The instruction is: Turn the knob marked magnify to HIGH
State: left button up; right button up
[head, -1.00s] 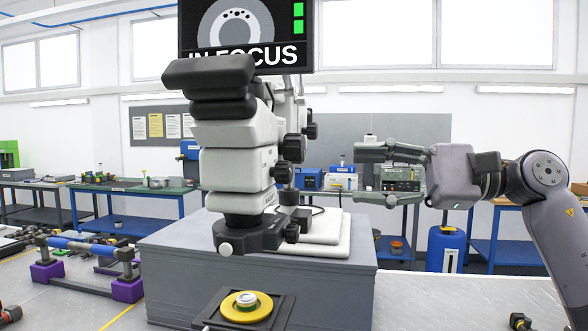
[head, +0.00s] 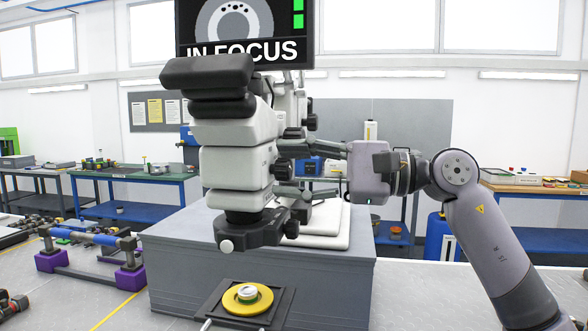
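A grey-white microscope (head: 235,168) with black knobs on its right side stands in the head view. The middle side knob (head: 284,171) is black and round; another knob (head: 308,122) is above it. No marking is legible, so I cannot tell which is magnify or its setting. My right gripper (head: 289,164) comes in from the right with fingers apart, one above and one below the level of the middle knob. Its fingertips are close to the microscope's side; whether they touch the knob I cannot tell. My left gripper is not in view.
The microscope stands on a grey block (head: 255,270). A screen (head: 245,35) above it reads IN FOCUS. A yellow ring fixture (head: 264,304) sits in front. Pipe parts (head: 88,237) with purple feet lie at left. Blue-framed benches line the back.

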grip_shut()
dwell(0.4)
